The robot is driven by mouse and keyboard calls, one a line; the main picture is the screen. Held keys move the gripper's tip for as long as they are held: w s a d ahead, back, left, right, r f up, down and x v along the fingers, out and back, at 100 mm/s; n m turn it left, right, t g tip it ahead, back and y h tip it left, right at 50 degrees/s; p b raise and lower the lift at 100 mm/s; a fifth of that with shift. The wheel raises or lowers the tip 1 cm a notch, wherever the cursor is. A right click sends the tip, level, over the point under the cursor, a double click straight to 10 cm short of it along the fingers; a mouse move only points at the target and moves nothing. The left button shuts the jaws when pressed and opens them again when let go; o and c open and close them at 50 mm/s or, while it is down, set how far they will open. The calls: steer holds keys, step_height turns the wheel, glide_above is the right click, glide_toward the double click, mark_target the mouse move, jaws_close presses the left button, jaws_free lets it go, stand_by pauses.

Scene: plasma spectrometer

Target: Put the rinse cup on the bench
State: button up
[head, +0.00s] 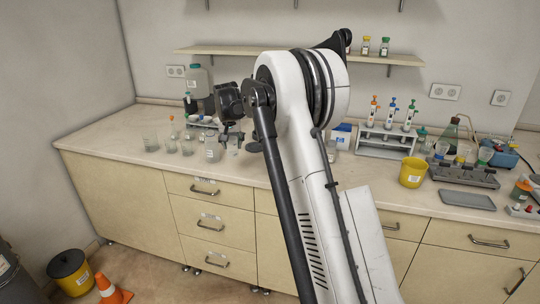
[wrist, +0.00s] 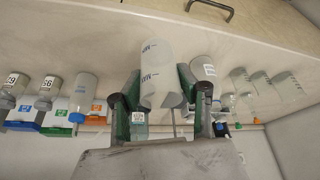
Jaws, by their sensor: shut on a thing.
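The rinse cup (wrist: 157,68) is a pale translucent cup with "MAX" printed on its side. In the wrist view it stands between the two green-padded fingers of my gripper (wrist: 158,100), which is shut on it. In the head view my gripper (head: 232,138) is over the back left part of the bench (head: 110,150). A pale cup (head: 213,153) shows beside it there; I cannot tell whether it is the held one. Whether the held cup's base touches the bench is not clear.
Several clear beakers (head: 170,146) stand left of my gripper, and a similar marked cup (wrist: 203,68) is close beside the held one. Bottles (wrist: 48,90) and small boxes stand on the other side. A yellow pot (head: 412,174) is farther right. The bench front edge is clear.

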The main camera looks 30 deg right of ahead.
steer(key=shift+w+d, duration=0.3)
steer(key=shift+d, duration=0.1)
steer(key=shift+w+d+f+p, duration=0.2)
steer(key=shift+w+d+f, duration=1.1)
steer(key=shift+f, duration=0.5)
steer(key=shift+w+d+f+p, duration=0.2)
steer(key=shift+w+d+f, duration=1.05)
steer(key=shift+f, duration=0.55)
steer(key=shift+w+d+f+p, duration=0.2)
steer(key=shift+w+d+f, duration=0.95)
steer(key=shift+d+f, duration=0.5)
steer(key=shift+a+f, duration=0.2)
steer(key=shift+f, duration=0.15)
steer(key=o, duration=1.1)
